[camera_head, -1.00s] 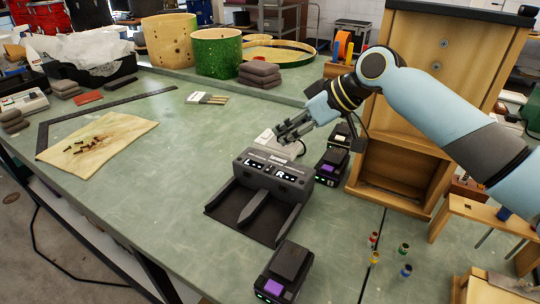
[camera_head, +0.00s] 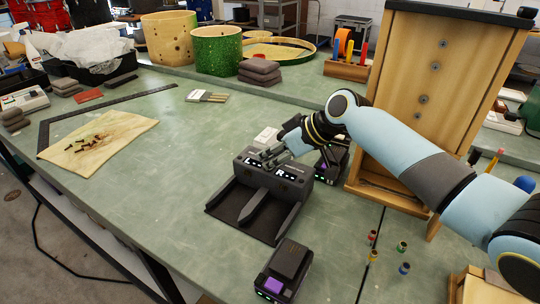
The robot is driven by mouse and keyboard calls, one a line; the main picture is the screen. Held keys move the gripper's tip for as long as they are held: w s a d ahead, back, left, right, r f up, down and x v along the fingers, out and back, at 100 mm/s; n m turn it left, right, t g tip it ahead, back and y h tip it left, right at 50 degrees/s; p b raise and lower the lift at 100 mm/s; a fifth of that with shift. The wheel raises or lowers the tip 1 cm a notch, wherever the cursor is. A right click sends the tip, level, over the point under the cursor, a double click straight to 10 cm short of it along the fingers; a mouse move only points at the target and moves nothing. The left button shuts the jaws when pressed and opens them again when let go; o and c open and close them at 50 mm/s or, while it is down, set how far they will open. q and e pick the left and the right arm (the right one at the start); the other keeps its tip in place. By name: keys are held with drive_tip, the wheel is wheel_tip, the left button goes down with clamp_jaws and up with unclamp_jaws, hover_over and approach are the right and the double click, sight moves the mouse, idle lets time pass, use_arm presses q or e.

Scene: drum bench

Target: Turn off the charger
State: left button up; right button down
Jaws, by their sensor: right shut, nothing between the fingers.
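The charger (camera_head: 262,178) is a dark grey two-bay unit on the green bench, with lit panels on its raised back and the letter R showing. Its bays (camera_head: 243,204) are empty. My right gripper (camera_head: 266,160) is shut and empty, over the top of the charger's raised back. I cannot tell whether its fingertips touch the charger. The gripper and wrist hide part of the charger's top, and I cannot make out a switch. My left gripper is not in view.
A tall wooden cabinet (camera_head: 425,90) stands at right.

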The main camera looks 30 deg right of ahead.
drive_tip(key=shift+s+a+f, duration=0.1)
drive_tip(key=shift+a+f, duration=0.05)
drive_tip(key=shift+f, duration=0.1)
